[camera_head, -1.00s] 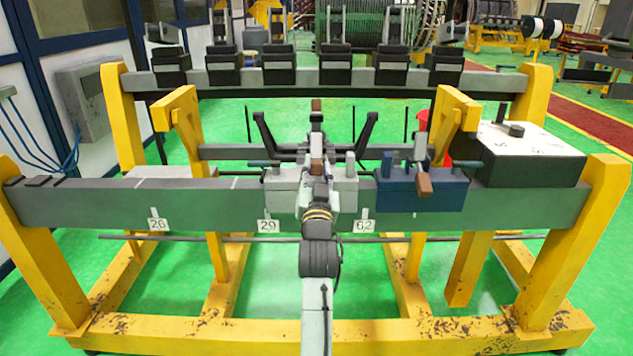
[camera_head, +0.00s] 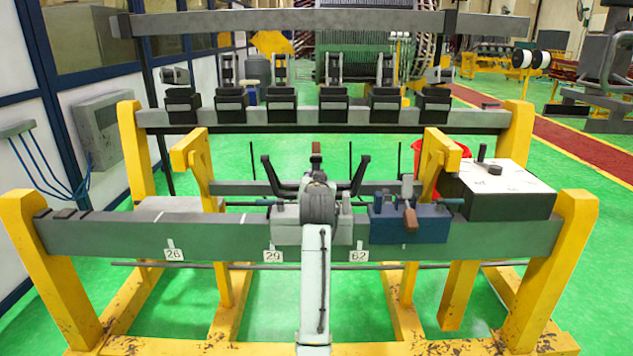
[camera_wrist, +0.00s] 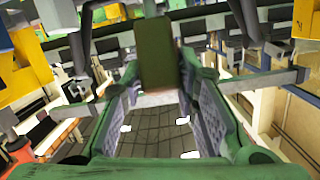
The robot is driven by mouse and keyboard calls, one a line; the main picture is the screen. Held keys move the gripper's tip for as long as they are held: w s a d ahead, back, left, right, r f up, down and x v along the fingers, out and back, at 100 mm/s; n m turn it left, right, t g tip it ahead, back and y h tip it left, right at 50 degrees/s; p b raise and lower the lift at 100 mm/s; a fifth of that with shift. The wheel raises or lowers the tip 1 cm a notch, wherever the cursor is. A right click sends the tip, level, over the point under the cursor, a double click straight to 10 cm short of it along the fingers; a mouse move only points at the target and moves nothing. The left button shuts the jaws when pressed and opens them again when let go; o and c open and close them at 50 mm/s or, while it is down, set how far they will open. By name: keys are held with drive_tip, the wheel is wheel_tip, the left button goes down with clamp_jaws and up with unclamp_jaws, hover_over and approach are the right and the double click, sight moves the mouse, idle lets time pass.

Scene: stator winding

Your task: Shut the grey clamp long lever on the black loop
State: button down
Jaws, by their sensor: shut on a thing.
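The grey clamp (camera_head: 287,226) sits on the front beam, and my arm covers its middle in the head view. My gripper (camera_wrist: 158,72) is at this clamp. Its green-tinted fingers show on both sides of a dark brown-green lever grip (camera_wrist: 156,48) in the wrist view, and it is shut on the lever. In the head view my wrist hides the fingers and the near lever. Contact between lever and loop is hidden.
A blue clamp (camera_head: 428,226) with a brown lever grip stands to the right on the beam (camera_head: 120,237). A white-topped dark box (camera_head: 500,190) is further right. Yellow posts (camera_head: 30,230) frame the stand. A long grey bar (camera_head: 250,22) spans the top.

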drive_tip(key=shift+w+a+r, duration=0.15)
drive_tip(key=shift+w+r, duration=0.1)
drive_tip(key=shift+r, duration=0.4)
drive_tip(key=shift+g, duration=0.3)
drive_tip(key=c, duration=1.7)
unclamp_jaws()
drive_tip(key=shift+w, duration=0.1)
drive_tip(key=o, duration=0.4)
drive_tip(key=shift+a+f, duration=0.1)
drive_tip(key=shift+f, duration=0.15)
drive_tip(key=shift+f, duration=0.1)
